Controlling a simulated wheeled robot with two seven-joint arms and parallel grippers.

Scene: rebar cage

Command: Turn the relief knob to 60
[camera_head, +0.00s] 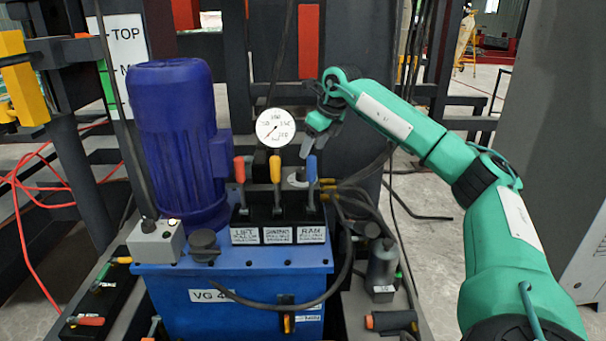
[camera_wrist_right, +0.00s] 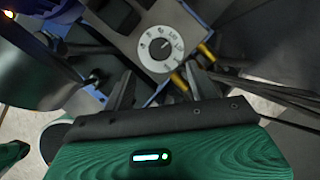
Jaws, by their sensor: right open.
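The relief knob (camera_wrist_right: 164,46) shows in the right wrist view as a dark round knob within a pale dial ring with small numbers. Its setting is too small to read surely. In the head view a part of its pale dial (camera_head: 297,181) shows behind the levers. My right gripper (camera_head: 315,143) is above the knob, beside the pressure gauge (camera_head: 276,128), with its fingers pointing down. In the right wrist view its fingers (camera_wrist_right: 158,88) are spread and empty, and the knob lies beyond their tips, apart from them. My left gripper is not in view.
Red, orange and blue levers (camera_head: 275,170) stand in front of the knob on the blue power unit (camera_head: 240,288). A blue motor (camera_head: 178,135) stands at left. Black hoses (camera_head: 350,205) run at right. Dark frame posts are behind.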

